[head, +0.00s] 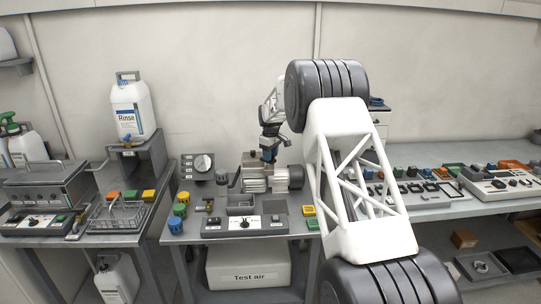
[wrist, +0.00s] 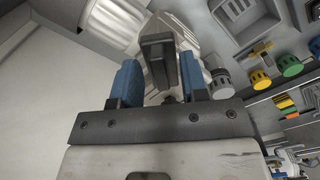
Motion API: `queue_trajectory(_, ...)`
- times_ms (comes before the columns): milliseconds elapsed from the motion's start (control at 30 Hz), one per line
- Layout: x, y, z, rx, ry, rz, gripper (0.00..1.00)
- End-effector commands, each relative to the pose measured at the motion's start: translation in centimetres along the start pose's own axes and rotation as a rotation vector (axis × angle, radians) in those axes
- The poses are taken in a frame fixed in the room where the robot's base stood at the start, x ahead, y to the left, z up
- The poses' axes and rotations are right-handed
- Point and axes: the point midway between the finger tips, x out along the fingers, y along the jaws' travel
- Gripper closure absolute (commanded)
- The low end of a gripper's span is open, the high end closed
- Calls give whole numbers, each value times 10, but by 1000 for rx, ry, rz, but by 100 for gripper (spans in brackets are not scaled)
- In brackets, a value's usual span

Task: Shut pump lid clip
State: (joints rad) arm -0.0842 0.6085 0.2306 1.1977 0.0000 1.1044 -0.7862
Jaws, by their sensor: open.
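The pump (head: 256,184) is a light grey, ribbed unit with a dark cylinder at its right, on the middle bench. My gripper (head: 268,154) points down just above the pump's top. In the wrist view, my gripper (wrist: 158,64) is open, with its two blue fingers apart. A dark grey upright block, perhaps the lid clip (wrist: 157,58), shows between the fingers. I cannot tell whether either finger touches it. Pale ribbed pump casing shows behind it. In the head view the clip is too small or hidden by my gripper.
A control panel (head: 245,224) sits at the bench front. A white Test air box (head: 249,268) is underneath.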

Motion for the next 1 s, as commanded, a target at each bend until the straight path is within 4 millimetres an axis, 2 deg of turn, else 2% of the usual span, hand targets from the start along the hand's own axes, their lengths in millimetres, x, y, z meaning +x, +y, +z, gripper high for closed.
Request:
queue_trajectory(267,-21,0,0,0,1,1,60)
queue_trajectory(500,-52,0,0,0,2,2,60)
queue_trajectory(700,-71,0,0,0,2,2,60)
queue_trajectory(1000,-78,0,0,0,1,1,60)
